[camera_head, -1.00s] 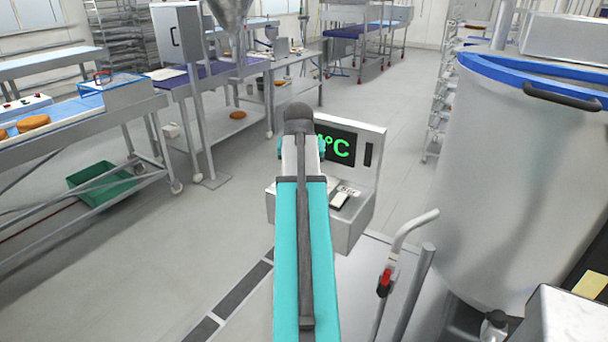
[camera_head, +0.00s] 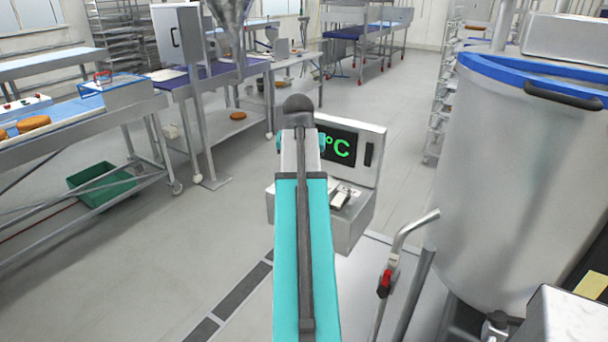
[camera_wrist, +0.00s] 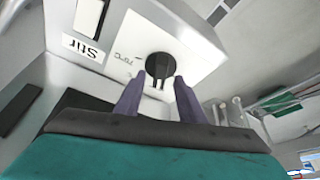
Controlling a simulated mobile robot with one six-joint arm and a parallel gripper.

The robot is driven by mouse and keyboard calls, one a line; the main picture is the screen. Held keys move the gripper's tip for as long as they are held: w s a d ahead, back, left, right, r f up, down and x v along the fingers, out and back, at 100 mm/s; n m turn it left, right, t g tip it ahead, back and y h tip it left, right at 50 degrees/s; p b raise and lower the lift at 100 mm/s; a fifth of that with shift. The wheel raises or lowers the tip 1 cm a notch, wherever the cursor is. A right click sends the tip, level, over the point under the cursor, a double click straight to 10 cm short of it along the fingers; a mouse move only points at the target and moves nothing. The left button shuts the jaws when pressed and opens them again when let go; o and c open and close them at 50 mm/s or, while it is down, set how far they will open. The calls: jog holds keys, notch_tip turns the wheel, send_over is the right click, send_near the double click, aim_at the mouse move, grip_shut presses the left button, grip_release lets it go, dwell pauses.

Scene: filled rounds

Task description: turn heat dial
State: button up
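The black round heat dial (camera_wrist: 160,66) is on the white panel of the control box in the wrist view, with a printed temperature mark beside it. My gripper (camera_wrist: 160,80) is open, its two purple fingers apart with their tips close to the dial's near edge, one at each side. I cannot tell whether they touch it. In the head view, the control box (camera_head: 358,225) has a screen (camera_head: 340,147) with green "°C" text, partly covered by my arm. The dial and my gripper are hidden behind my arm there.
A panel label reading "Stir" (camera_wrist: 83,48) and a white switch (camera_wrist: 88,17) sit beside the dial. A large steel vat (camera_head: 510,190) with a blue rim stands to the right. A bent pipe with a red-handled valve (camera_head: 384,283) rises in front of it.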

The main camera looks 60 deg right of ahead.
jog(key=b+v, duration=0.1)
jog(key=v, duration=1)
jog(key=shift+r+b, duration=0.2)
jog(key=shift+b, duration=0.2)
jog(key=shift+w+a, duration=0.1)
